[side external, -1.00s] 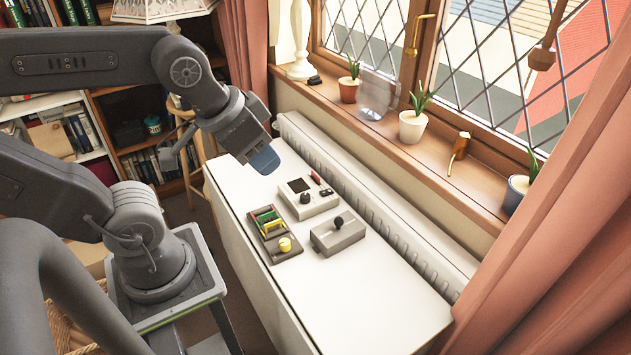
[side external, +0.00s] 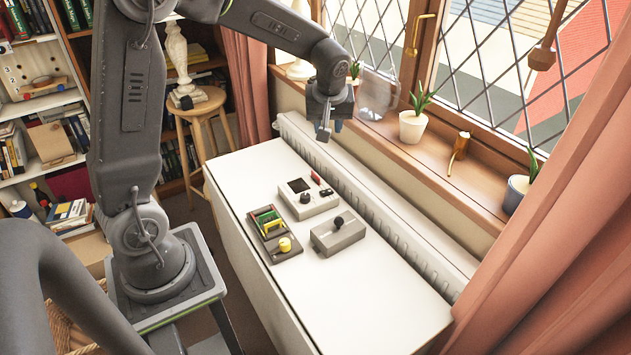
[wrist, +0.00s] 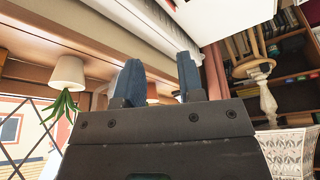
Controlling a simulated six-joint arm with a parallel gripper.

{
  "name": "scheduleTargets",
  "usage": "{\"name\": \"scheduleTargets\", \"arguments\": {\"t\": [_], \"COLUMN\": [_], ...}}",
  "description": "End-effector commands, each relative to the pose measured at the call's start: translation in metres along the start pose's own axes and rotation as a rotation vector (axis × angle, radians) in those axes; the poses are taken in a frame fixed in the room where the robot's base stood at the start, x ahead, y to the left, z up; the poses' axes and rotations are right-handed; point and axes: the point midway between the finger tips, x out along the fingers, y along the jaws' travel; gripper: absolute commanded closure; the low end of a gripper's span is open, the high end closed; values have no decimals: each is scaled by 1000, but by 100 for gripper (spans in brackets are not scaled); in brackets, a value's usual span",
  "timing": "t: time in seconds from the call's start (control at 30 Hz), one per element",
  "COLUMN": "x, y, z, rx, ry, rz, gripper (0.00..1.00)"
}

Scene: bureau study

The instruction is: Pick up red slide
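My gripper (side external: 323,132) is high above the table's far end, near the radiator and windowsill, well apart from the red piece. In the wrist view its two blue fingers (wrist: 159,75) stand apart with nothing between them.
A grey box with a black knob (side external: 338,233) and a dark tray (side external: 288,251) with green, red and yellow parts stand beside the screen box. Potted plants (side external: 413,127) line the windowsill by my gripper. The table's near end is clear.

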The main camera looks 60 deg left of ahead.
Motion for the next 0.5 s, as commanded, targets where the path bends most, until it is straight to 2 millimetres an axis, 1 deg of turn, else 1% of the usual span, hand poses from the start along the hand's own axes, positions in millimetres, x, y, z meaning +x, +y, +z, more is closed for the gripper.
{"name": "scheduleTargets", "arguments": {"t": [0.03,0.1,0.2,0.23,0.3,0.33,0.4,0.5], "x": [27,57,98,109,130,138,150,162], "y": [4,7,9,9,8,8,7,5], "z": [-10,-23,-36,-40,-45,-46,-49,-50], "rx": [-65,-156,-270,-300,-358,-378,-412,-438], "ry": [-3,3,15,19,27,30,36,41], "rz": [-36,-74,-118,-129,-150,-156,-168,-177], "gripper": [65,65,65,65,65,65,65,65]}}
